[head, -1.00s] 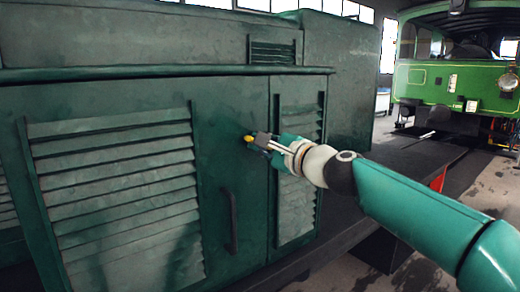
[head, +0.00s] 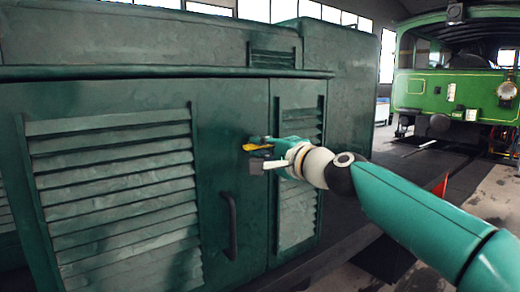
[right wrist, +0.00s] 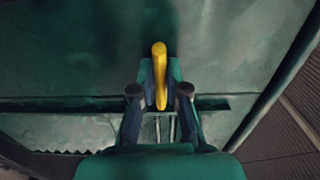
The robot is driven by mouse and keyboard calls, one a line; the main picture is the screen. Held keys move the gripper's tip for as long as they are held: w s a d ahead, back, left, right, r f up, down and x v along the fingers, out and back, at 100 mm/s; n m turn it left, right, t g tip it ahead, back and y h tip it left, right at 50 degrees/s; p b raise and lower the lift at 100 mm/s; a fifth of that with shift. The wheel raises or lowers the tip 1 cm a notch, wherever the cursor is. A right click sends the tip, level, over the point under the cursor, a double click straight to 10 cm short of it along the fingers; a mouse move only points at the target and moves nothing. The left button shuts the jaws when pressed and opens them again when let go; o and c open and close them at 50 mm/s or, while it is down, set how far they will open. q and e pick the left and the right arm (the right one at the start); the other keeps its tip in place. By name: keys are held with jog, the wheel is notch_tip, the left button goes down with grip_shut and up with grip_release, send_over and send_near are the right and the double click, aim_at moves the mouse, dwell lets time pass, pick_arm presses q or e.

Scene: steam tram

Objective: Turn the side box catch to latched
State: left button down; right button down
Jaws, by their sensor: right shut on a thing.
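The side box catch is a small yellow handle (head: 256,147) on the dark green side box (head: 232,110), left of the seam between the wide louvred door and the narrow louvred panel. My right gripper (head: 259,156) is at the catch and shut on it, with its arm reaching in from the right. In the right wrist view the yellow catch (right wrist: 160,62) stands upright in the picture between the closed fingers (right wrist: 160,85) against the green panel. The fingers hide part of the catch and its pivot. My left gripper is out of view.
A dark vertical door handle (head: 230,226) sits just below the catch. A ledge (head: 170,72) runs along the box above it. Louvres (head: 115,190) fill the door at left. A green tram (head: 455,75) stands at the back right.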

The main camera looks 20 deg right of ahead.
jog(key=shift+a+f, duration=0.25)
jog(key=shift+f, duration=0.1)
jog(key=c, duration=1.3)
grip_release()
jog(key=shift+o, duration=0.6)
jog(key=shift+w+r, duration=0.1)
jog(key=shift+d, duration=0.1)
jog(key=shift+r, duration=0.1)
jog(key=shift+s+d, duration=0.2)
jog(key=shift+s, duration=0.3)
jog(key=v, duration=1.1)
